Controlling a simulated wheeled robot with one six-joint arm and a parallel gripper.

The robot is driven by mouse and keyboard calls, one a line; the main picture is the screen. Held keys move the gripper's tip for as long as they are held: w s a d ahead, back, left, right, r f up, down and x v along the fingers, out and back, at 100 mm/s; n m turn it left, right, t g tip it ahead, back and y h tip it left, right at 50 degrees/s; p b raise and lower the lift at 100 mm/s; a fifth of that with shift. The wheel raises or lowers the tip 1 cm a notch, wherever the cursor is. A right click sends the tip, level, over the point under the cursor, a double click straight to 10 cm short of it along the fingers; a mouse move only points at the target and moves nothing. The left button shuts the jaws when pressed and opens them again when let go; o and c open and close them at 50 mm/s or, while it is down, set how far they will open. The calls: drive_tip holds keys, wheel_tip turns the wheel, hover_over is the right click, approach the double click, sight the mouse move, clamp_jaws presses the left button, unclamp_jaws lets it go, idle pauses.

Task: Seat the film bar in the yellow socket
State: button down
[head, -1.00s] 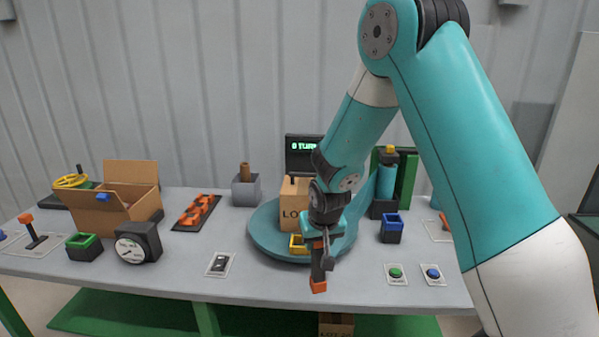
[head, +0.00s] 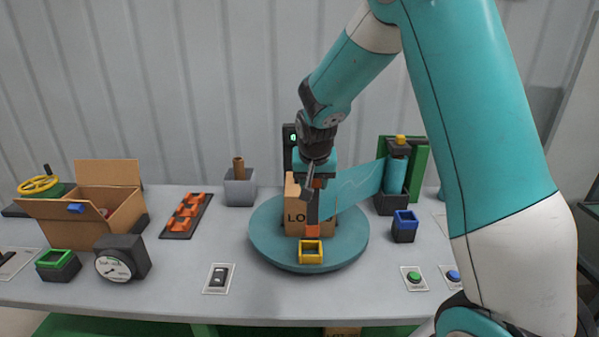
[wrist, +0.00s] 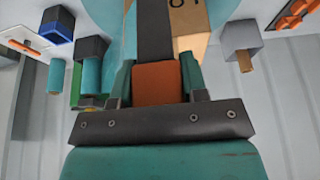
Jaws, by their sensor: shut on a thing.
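My gripper (head: 316,181) points down over the turntable, shut on the upper orange end of the film bar (head: 313,208). The bar is dark with orange ends and hangs upright. In the wrist view, the orange end of the film bar (wrist: 157,84) sits between the fingers. The yellow socket (head: 311,258) is a square open-topped block near the turntable's front edge. The bar's lower end shows just above the socket's back rim; I cannot tell the exact gap. A teal film (head: 350,191) stretches from the bar to the roll (head: 396,176) on the right.
A cardboard box (head: 291,190) stands on the teal turntable (head: 265,250) right behind the bar. A blue socket (head: 404,227) stands to the right. Green (head: 414,276) and blue buttons are at front right, a switch (head: 218,278) at front left.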

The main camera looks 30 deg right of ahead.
sight(311, 209)
drive_tip(key=shift+w+d, duration=0.1)
drive_tip(key=shift+w, duration=0.1)
drive_tip(key=shift+d+f, duration=0.1)
drive_tip(key=shift+f, duration=0.15)
drive_tip(key=f+b, duration=0.2)
drive_tip(key=f, duration=0.1)
drive_tip(key=shift+a+b, duration=0.2)
drive_tip(key=shift+b, duration=0.2)
drive_tip(key=shift+f+b, duration=0.4)
drive_tip(key=shift+f, duration=0.2)
drive_tip(key=shift+s+f+b, duration=0.1)
drive_tip(key=shift+f+b, duration=1.45)
drive_tip(key=shift+f, duration=0.45)
idle(0.7)
drive_tip(key=c, duration=0.6)
unclamp_jaws()
drive_tip(key=shift+o, duration=0.2)
